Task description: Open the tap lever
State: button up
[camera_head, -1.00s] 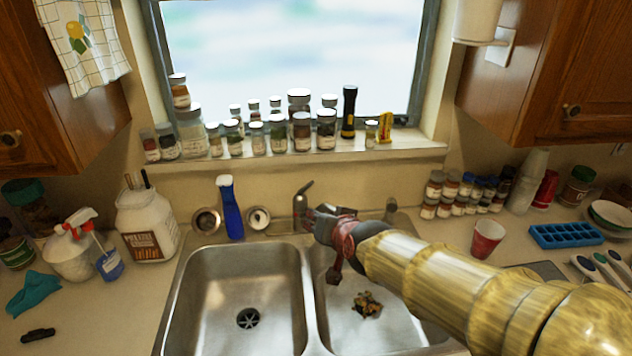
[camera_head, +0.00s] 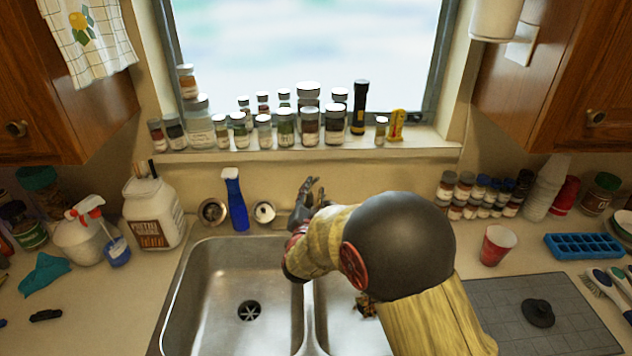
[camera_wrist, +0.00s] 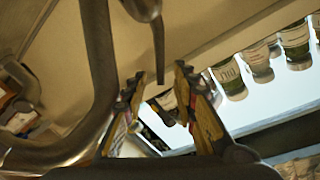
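The tap shows in the wrist view as a curved metal spout (camera_wrist: 98,60) at the left and a thin dark tap lever (camera_wrist: 158,45) coming down from the top. My gripper (camera_wrist: 160,76) is open there, its two fingers on either side of the lever's free end. I cannot tell whether either finger touches it. In the head view, my gripper (camera_head: 308,194) is at the tap behind the sink. My arm hides most of the tap.
The double sink (camera_head: 222,298) lies below my arm, with food scraps (camera_head: 366,306) in its right basin. Several jars (camera_head: 308,118) line the sill behind. A red cup (camera_head: 496,246) stands to the right.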

aim_at(315, 182)
jog(key=w, duration=0.5)
jog(key=shift+d, duration=0.35)
jog(key=c, duration=0.3)
jog(key=c, duration=0.4)
grip_shut()
